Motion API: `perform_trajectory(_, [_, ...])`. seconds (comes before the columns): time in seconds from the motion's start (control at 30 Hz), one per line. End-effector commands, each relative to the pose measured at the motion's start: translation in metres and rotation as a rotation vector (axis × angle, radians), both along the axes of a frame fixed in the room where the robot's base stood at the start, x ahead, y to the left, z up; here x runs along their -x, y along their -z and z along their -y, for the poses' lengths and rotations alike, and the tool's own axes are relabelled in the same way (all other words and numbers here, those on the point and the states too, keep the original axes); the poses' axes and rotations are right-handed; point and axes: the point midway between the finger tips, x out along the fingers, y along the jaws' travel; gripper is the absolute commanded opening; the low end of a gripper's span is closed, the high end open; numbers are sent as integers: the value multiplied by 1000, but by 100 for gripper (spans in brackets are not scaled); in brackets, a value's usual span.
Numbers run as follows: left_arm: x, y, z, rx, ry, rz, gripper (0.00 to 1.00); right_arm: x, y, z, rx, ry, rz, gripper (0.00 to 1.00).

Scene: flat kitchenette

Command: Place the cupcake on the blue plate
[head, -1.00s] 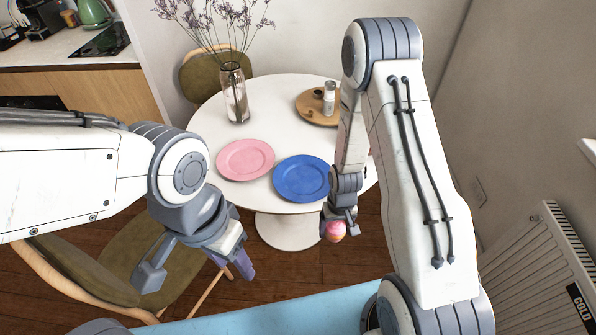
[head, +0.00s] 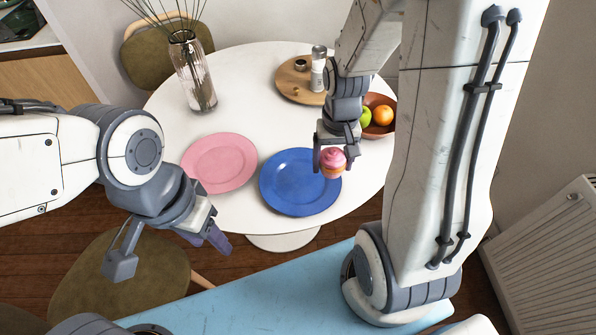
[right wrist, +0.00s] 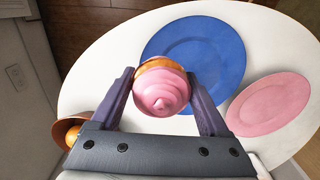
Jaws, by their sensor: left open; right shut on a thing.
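The cupcake (head: 333,163) has pink swirled frosting on an orange-brown base. My right gripper (head: 334,158) is shut on it, and it hangs upright at the right edge of the blue plate in the head view. In the right wrist view the cupcake (right wrist: 160,88) sits between the two fingers (right wrist: 160,95) and covers part of the blue plate's (right wrist: 215,50) near edge. The blue plate (head: 292,187) is empty on the round white table. My left gripper (head: 165,250) is open and empty, left of the table's front edge.
A pink plate (head: 219,163) lies left of the blue one. A glass vase (head: 193,75), a wooden board (head: 294,84) with shakers, and a fruit bowl (head: 384,130) stand farther back. Chairs stand around the table (head: 255,110).

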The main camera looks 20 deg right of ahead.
Motion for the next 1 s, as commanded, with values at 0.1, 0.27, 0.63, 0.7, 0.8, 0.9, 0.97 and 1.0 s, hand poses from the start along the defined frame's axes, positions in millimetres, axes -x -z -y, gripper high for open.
perform_trajectory(0.1, [0,1,0,0,0,0,50,-20,19,-22,0,-9,-3,65])
perform_trajectory(0.27, [0,1,0,0,0,0,50,-43,37,-45,1,-8,-1,65])
perform_trajectory(0.63, [0,3,0,0,0,0,50,-56,71,-59,0,-4,-3,65])
perform_trajectory(0.7, [0,4,0,0,0,0,50,-57,80,-59,0,-4,-2,65])
perform_trajectory(0.8, [0,4,0,0,0,0,50,-57,87,-59,0,-4,0,65])
perform_trajectory(0.9, [0,4,0,0,0,0,50,-57,88,-58,1,-4,2,65])
perform_trajectory(0.97, [0,4,0,0,0,0,50,-57,88,-58,1,-4,2,65])
perform_trajectory(1.0, [0,4,0,0,0,0,50,-57,88,-58,1,-4,2,65])
